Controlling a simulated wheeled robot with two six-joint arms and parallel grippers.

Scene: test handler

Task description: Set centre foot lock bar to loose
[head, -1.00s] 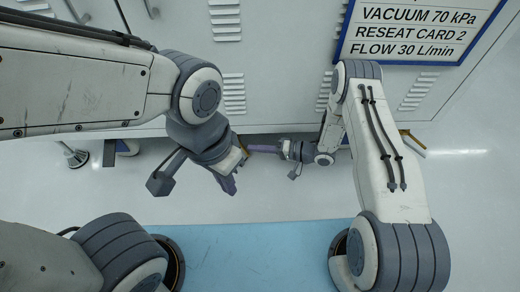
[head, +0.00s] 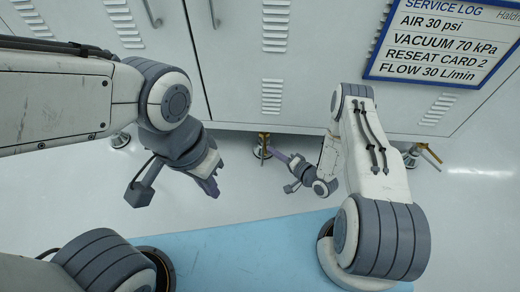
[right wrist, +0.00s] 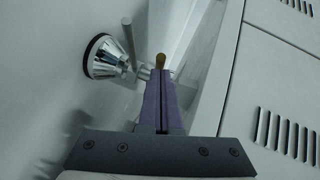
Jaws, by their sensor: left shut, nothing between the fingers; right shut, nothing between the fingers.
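The centre foot (head: 258,153) stands under the cabinet's lower edge, with its brass-coloured lock bar (head: 264,138) beside it. My right gripper (head: 273,152) is shut and empty, its purple fingertips close to the bar. In the right wrist view a chrome foot (right wrist: 103,60) is left of the purple fingers (right wrist: 160,78), and a brass-coloured bar tip (right wrist: 161,60) shows just beyond them. I cannot tell whether they touch. The rest of the bar is partly hidden. My left gripper (head: 211,186) is shut and empty, over the floor left of the centre foot.
The white cabinet (head: 235,85) stands behind, carrying a service log sign (head: 440,45). Another foot (head: 120,140) is at the left, and a right foot (head: 411,158) has its own brass-coloured bar (head: 431,154). A blue mat (head: 235,255) lies in front. The floor between is clear.

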